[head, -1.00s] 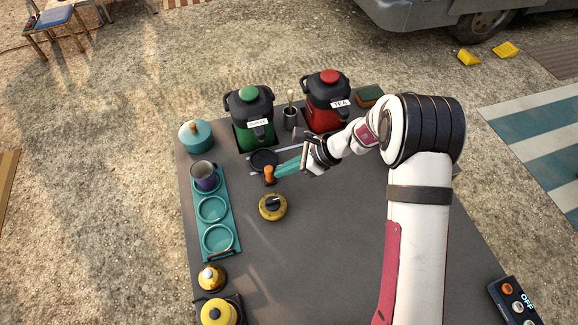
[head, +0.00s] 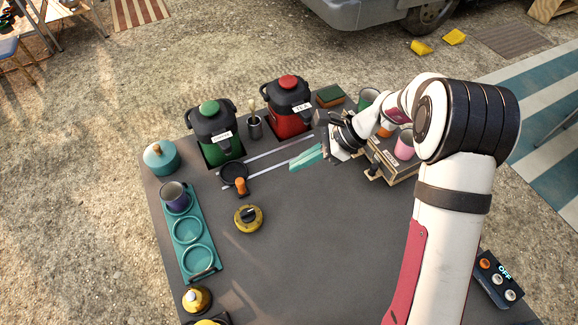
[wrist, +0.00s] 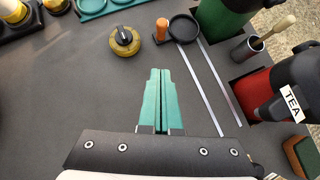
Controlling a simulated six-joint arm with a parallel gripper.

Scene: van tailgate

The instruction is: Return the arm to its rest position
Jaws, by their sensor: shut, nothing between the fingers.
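My gripper (head: 308,157) is above the right part of the dark tabletop (head: 290,240), in front of the red tea urn (head: 288,106). Its teal fingers (wrist: 164,101) lie together in the wrist view, with nothing between them. The fingers point left in the head view and touch nothing that I can see. My arm reaches in from the right and hides part of the table and of a wooden crate (head: 397,164).
A green urn (head: 215,132) stands left of the red one. A black round pan with an orange handle (head: 240,185), a yellow timer-like knob (head: 249,218) and a teal tray (head: 211,278) holding a purple mug (head: 174,194) are left. The crate holds cups. The middle front is clear.

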